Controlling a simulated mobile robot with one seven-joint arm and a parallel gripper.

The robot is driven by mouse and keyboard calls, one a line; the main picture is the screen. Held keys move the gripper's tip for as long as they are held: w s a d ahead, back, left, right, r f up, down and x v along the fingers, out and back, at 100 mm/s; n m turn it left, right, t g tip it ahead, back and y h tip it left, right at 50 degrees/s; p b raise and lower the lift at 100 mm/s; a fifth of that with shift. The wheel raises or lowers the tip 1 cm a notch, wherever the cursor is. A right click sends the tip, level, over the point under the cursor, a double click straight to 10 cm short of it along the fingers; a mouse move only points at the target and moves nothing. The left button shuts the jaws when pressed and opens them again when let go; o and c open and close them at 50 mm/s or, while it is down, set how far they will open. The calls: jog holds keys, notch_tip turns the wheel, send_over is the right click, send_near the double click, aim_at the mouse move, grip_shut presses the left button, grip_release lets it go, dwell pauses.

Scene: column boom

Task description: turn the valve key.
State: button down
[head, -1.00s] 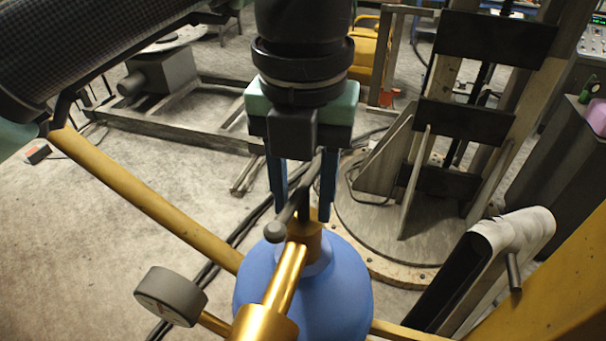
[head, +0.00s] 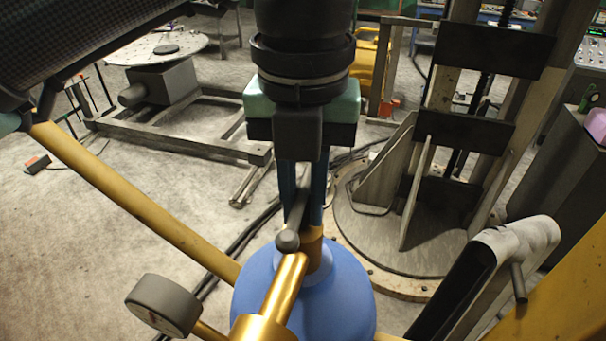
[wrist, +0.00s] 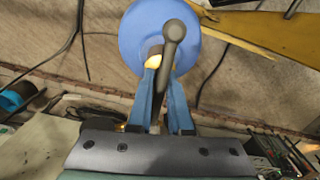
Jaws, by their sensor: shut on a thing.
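The valve key is a dark grey bar with a ball end (head: 288,241), set over the brass valve (head: 285,288) on top of a blue gas cylinder (head: 345,300). My gripper (head: 305,212) points down with its two blue fingers shut on the key. In the wrist view, the key's rounded end (wrist: 173,31) projects past the fingertips (wrist: 165,72) over the blue cylinder. The far part of the bar is hidden behind my fingers and wrist in the head view.
A round gauge (head: 163,304) sits left of the brass valve. Yellow frame bars (head: 130,200) flank the cylinder. A steel column on a round base plate (head: 380,245) stands behind to the right. A grey-white padded part (head: 515,240) is at the right.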

aim_at(304, 188)
jog(key=c, duration=0.8)
grip_release()
jog(key=shift+c, duration=0.2)
notch_tip(304, 188, up, 13)
jog(key=p, duration=0.9)
